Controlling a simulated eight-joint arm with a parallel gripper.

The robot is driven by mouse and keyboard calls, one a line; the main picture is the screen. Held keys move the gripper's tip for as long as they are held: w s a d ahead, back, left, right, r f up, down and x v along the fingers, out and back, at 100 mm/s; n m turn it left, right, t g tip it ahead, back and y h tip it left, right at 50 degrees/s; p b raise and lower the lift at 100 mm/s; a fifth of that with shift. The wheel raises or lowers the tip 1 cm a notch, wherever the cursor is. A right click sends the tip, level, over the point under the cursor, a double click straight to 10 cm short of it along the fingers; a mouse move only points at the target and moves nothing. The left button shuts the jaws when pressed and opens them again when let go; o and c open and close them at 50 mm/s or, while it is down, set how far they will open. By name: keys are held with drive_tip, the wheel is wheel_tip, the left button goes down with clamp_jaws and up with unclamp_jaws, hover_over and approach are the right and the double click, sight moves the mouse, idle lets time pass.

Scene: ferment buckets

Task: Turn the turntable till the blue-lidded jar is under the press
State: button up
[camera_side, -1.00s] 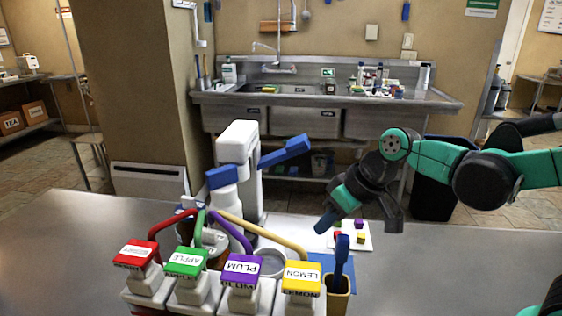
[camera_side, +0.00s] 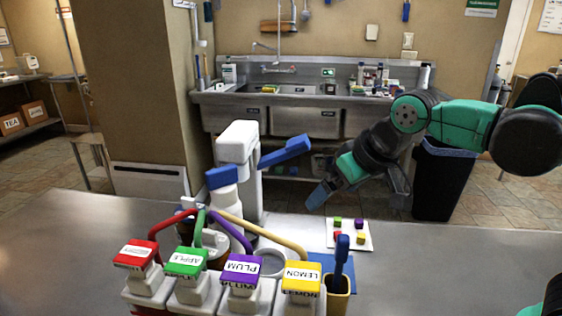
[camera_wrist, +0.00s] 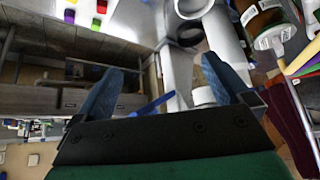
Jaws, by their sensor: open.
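My gripper (camera_side: 356,196) is open and empty, raised above the counter to the right of the white press (camera_side: 238,150). The press has a blue lever and a blue block above a white cylinder. In the wrist view my two blue fingers (camera_wrist: 164,80) stand apart with nothing between them. The turntable is mostly hidden behind the pump bottles in the side view. A brown jar (camera_side: 216,256) shows there below the press. A brown jar with a white label (camera_wrist: 270,28) is at the top right of the wrist view.
Pump bottles with red (camera_side: 137,254), green, purple and yellow (camera_side: 302,277) tops stand in front. A white tray (camera_side: 364,246) holds small coloured cubes. A tan cup (camera_side: 338,295) holds a blue-handled tool.

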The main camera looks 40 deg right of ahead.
sight(222, 169)
drive_tip(key=w+a+r, duration=0.2)
drive_tip(key=w+a, duration=0.1)
drive_tip(key=a, duration=0.1)
drive_tip(key=w+a+r+g, duration=0.1)
drive_tip(key=w+a+r, duration=0.1)
drive_tip(key=w+a, duration=0.2)
drive_tip(key=w+a+r+g, duration=0.1)
drive_tip(key=w+a+r, duration=0.2)
drive_tip(key=a, duration=0.1)
drive_tip(key=shift+w, duration=0.4)
drive_tip(key=shift+w+a+f, duration=0.1)
drive_tip(key=shift+w+f, duration=0.05)
drive_tip(key=shift+f, duration=0.05)
drive_tip(key=shift+x, duration=2.6)
clamp_jaws()
